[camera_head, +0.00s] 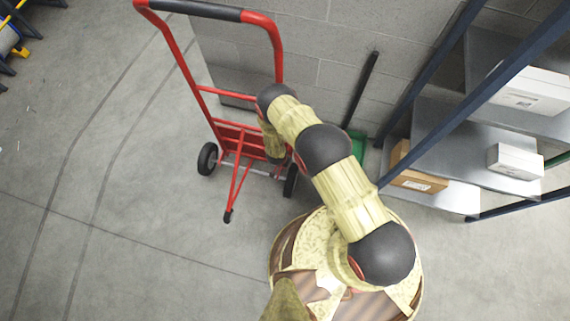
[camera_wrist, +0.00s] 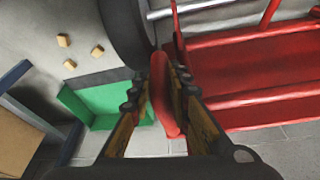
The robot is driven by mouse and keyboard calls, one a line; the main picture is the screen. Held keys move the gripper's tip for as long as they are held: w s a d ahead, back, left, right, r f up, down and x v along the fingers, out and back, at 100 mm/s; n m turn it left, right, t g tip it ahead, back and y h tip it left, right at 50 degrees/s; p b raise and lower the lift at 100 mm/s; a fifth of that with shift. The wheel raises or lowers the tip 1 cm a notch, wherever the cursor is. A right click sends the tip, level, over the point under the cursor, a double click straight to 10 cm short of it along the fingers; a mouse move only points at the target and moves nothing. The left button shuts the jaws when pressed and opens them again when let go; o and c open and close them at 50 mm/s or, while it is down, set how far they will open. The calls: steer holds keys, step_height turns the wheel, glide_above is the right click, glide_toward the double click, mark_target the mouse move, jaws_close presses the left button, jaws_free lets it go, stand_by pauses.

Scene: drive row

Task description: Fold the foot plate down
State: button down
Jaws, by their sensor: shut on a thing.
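A red hand truck (camera_head: 215,90) with a black grip stands against the grey block wall in the head view. Its red foot plate (camera_head: 238,138) is folded up against the frame, low between the two black wheels. In the wrist view the red plate (camera_wrist: 265,75) fills the right side, next to a black wheel (camera_wrist: 125,30). My gripper (camera_wrist: 163,90) is shut on a narrow red tab (camera_wrist: 163,75) at the plate's wheel-side edge. How the tab joins the plate is hard to tell. In the head view my arm hides the gripper's fingertips.
A green dustpan (camera_wrist: 100,105) and several small wooden blocks (camera_wrist: 63,41) lie near the wheel. A blue-posted shelf (camera_head: 440,95) with a cardboard box (camera_head: 418,181) and white boxes stands at the right.

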steer(key=shift+w+d, duration=0.1)
steer(key=shift+d, duration=0.1)
steer(key=c, duration=2)
jaws_free()
steer(key=shift+o, duration=1.6)
steer(key=shift+w+r, duration=0.1)
steer(key=shift+w, duration=0.05)
steer(key=v, duration=0.7)
steer(key=shift+r, duration=0.4)
